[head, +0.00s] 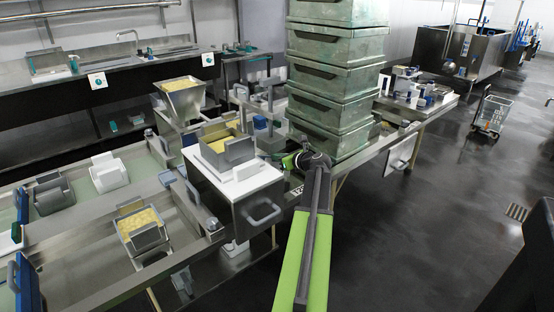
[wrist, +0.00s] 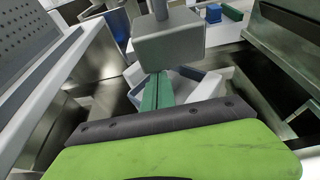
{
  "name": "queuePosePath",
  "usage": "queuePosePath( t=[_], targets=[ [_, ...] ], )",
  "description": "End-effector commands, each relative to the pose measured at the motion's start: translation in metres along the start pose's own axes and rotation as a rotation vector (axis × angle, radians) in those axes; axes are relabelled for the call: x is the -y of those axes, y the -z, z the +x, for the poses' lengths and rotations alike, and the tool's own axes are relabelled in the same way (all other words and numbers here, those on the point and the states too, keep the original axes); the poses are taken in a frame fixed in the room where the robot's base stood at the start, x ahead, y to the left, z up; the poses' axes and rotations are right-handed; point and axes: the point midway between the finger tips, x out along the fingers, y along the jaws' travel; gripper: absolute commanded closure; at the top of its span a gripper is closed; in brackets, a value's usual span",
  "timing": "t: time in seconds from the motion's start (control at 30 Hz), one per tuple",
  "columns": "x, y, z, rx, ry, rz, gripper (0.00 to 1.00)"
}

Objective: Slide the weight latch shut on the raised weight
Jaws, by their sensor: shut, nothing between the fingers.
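In the wrist view the weight (wrist: 168,42) is a grey block hanging from an upright rod, clear of the pale tray-like part below it. My gripper (wrist: 159,78) shows there as two narrow green fingers, closed together and empty, pointing at the space just under the block. I cannot tell whether the fingertips touch anything. In the head view my gripper's green side (head: 288,162) shows beside my wrist, left of the crate stack; its fingers are hidden. I cannot make out the weight latch for certain in either view.
A tall stack of green-grey crates (head: 336,75) stands close by my wrist. A white-topped box with a handle (head: 262,212) and a mould of yellow curd (head: 222,146) are to its left. In the wrist view a perforated grey panel (wrist: 20,45) and metal walls (wrist: 285,55) flank the fingers.

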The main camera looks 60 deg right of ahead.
Motion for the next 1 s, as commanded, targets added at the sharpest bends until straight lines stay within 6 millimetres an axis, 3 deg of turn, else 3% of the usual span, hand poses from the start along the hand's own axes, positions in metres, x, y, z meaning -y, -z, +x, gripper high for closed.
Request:
queuePosePath(
  t=[0.03, 0.23, 0.77, 1.0],
  targets=[
    [0.001, -0.029, -0.008, 0.013, 0.004, 0.008, 1.00],
    [0.002, -0.065, -0.021, 0.013, 0.006, 0.008, 1.00],
    [0.001, -0.066, -0.023, 0.013, 0.005, 0.008, 1.00],
    [-0.005, -0.069, -0.052, 0.008, 0.003, 0.004, 1.00]
  ],
)
